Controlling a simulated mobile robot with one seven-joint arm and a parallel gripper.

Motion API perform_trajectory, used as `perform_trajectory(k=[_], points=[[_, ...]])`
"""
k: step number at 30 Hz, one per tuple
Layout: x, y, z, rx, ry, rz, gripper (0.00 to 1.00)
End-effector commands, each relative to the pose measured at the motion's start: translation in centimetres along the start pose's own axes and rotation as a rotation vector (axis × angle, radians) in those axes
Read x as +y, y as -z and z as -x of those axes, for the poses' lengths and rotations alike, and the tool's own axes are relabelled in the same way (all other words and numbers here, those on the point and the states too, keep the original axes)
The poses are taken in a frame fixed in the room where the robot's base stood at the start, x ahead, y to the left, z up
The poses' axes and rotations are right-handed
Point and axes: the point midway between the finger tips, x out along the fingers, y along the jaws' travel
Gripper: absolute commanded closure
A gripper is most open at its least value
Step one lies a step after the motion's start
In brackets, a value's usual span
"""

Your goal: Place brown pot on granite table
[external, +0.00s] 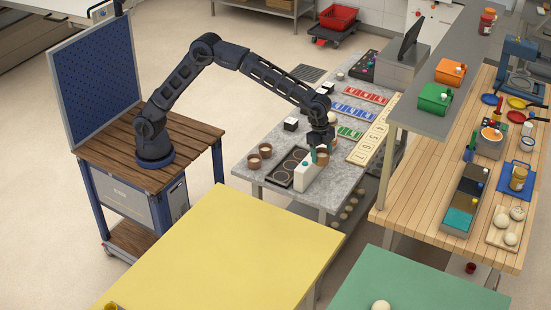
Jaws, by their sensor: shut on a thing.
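My gripper (321,147) is over the front part of the grey granite table (279,138), pointing down. It is shut on a brown pot (322,158), which shows just below the fingers. The fingers partly hide the pot, and I cannot tell whether it touches the table or hangs just above it. Two other brown pots, a nearer one (253,161) and a farther one (266,150), stand upright on the table's left side.
A white block (306,172) with a teal piece and a dark tray with round recesses (283,168) sit close to my gripper. Coloured cards (354,112) and a long numbered board (374,132) lie farther back. Bare granite shows left of the cards.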

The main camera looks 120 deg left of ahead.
Motion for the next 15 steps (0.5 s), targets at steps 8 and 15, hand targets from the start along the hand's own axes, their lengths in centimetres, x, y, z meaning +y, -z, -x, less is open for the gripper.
perform_trajectory(k=[8,15], points=[[-9.9,-7.7,1.1,0.0,0.031,0.204,0.65],[-17.2,-15.2,2.2,-0.001,0.056,0.379,0.65]])
